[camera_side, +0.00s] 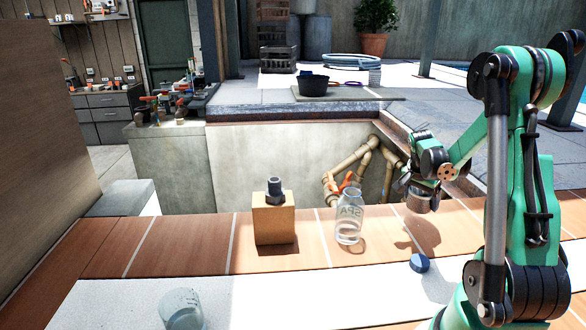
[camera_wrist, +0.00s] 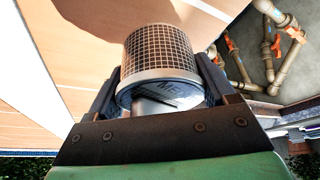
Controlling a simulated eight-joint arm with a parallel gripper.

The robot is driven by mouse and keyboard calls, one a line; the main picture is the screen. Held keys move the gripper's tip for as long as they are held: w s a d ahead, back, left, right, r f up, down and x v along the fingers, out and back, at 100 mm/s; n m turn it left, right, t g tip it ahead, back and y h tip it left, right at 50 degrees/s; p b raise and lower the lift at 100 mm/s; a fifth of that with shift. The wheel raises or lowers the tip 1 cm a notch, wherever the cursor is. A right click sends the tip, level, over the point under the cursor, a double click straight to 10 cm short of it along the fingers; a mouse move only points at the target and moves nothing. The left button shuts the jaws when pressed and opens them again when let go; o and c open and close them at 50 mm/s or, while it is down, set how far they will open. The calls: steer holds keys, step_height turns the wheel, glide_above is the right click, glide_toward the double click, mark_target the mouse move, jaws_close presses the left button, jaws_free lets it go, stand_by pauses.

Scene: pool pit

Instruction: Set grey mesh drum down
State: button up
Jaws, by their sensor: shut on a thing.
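My gripper (camera_side: 407,184) is shut on the grey mesh drum (camera_side: 419,200), a short cylinder. In the side view the drum hangs above the terracotta tile ledge (camera_side: 300,222), with a shadow on the tiles below it and a visible gap. In the wrist view the drum (camera_wrist: 160,52) sits between the two dark fingers of my gripper (camera_wrist: 160,80). Its meshed side and pale rim face the camera, with partly readable lettering on the near end.
A clear SPA bottle (camera_side: 349,218) stands left of the drum. A wooden block with a dark fitting (camera_side: 273,215) is further left. A blue cap (camera_side: 419,263) lies nearer the front, and a clear cup (camera_side: 182,308) is front left. Pipes (camera_side: 362,160) run behind the ledge.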

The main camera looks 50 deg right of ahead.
mark_target(418, 208)
steer(key=shift+f, duration=1.7)
steer(key=shift+f, duration=0.1)
steer(key=o, duration=1.3)
steer(key=v, duration=1.2)
steer(key=shift+d, duration=0.1)
